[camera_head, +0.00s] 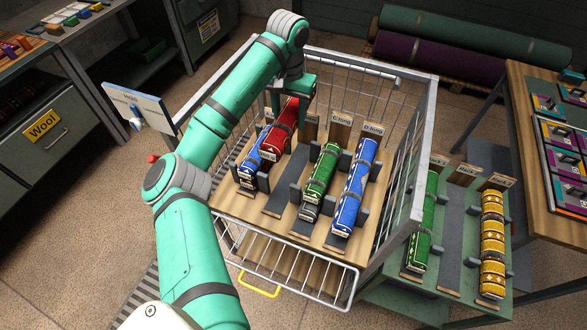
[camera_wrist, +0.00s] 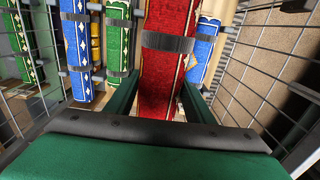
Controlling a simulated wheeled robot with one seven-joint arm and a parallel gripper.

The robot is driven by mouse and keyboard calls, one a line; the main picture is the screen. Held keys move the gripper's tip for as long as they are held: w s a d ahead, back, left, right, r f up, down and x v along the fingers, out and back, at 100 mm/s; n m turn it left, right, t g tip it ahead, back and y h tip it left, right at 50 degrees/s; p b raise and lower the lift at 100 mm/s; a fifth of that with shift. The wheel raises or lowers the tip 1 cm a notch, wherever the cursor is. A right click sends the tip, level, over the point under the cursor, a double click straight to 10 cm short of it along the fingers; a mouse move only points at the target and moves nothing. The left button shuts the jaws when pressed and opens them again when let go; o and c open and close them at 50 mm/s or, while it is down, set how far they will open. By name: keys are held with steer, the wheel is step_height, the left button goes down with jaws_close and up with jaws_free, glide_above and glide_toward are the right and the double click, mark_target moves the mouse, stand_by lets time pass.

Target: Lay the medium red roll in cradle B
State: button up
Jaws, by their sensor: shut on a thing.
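The red roll (camera_head: 280,132) has a grey band and is held above the wire cart. In the wrist view the red roll (camera_wrist: 168,75) runs away from me between my fingers. My gripper (camera_head: 292,95) is shut on its far end; its fingers (camera_wrist: 160,103) lie either side of the roll. Cradle B seems to be the empty grey cradle (camera_head: 285,188) between the blue roll (camera_head: 250,165) and the green roll (camera_head: 321,172). Its label is hidden or unreadable. The red roll hangs above and left of it, partly covering the blue roll.
A long blue roll (camera_head: 355,185) lies in the cradle labelled D long. Wire walls (camera_head: 425,130) enclose the cart on its sides. A green side rack (camera_head: 455,240) at right holds another green roll (camera_head: 422,225) and a yellow roll (camera_head: 492,240).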

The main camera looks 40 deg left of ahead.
glide_above(290, 176)
step_height(290, 176, down, 20)
steer(key=shift+s, duration=0.15)
steer(key=shift+d+f, duration=0.1)
steer(key=shift+f, duration=2.55)
steer(key=shift+f, duration=0.15)
steer(key=o, duration=1.3)
steer(key=shift+o, duration=0.2)
step_height(290, 176, up, 12)
